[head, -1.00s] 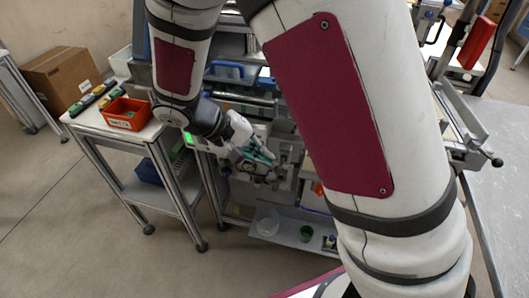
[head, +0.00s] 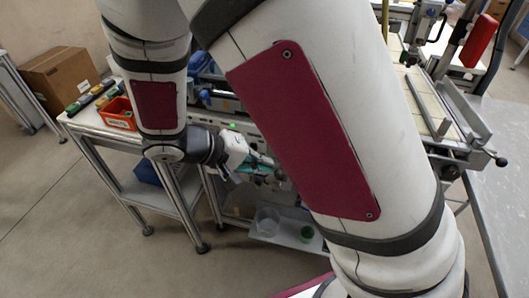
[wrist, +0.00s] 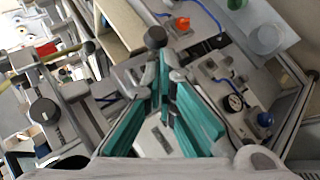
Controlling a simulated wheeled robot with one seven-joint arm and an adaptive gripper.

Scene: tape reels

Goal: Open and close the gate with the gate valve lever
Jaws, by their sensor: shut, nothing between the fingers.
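My gripper (wrist: 166,72) has teal fingers and is shut and empty. In the wrist view, a dark round knob (wrist: 156,37) sits just past the fingertips. It may be the end of the gate valve lever, but I cannot tell for sure, nor whether the fingers touch it. The gate itself cannot be made out. In the head view, my gripper (head: 264,163) is at the front of the machine, partly hidden behind my arm.
An orange knob (wrist: 183,22), a round gauge (wrist: 233,103) and a blue knob (wrist: 265,119) sit near the fingers. A red bin (head: 118,114) stands on the left side table. A clear cup (head: 267,221) and a green cup (head: 306,233) stand on the low shelf.

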